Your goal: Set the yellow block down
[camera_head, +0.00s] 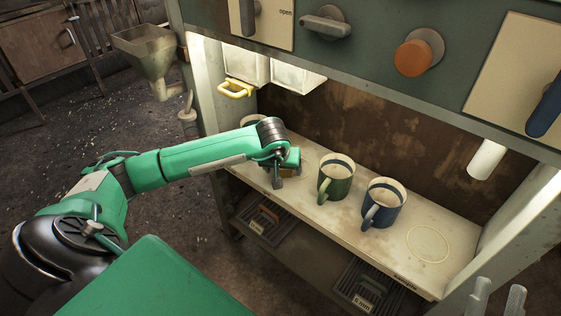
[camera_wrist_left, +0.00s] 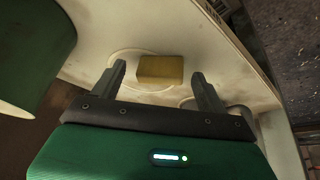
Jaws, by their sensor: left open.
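The yellow block (camera_wrist_left: 160,70) lies on the pale shelf in the left wrist view, over part of a ring mark. It sits just beyond and between the fingertips of my left gripper (camera_wrist_left: 160,77), with a gap on both sides. My left gripper (camera_head: 283,178) is open, low over the left part of the shelf in the head view. There the gripper hides most of the block. Two pale finger-like tips at the lower right edge of the head view look like my right gripper (camera_head: 497,298); the rest of it is cut off.
A green mug (camera_head: 336,181) and a blue mug (camera_head: 383,204) stand on the shelf (camera_head: 400,262), right of my left gripper. An empty ring mark (camera_head: 427,244) is at the right. Dark drip grates (camera_head: 365,287) lie below. The panel with knobs overhangs the shelf.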

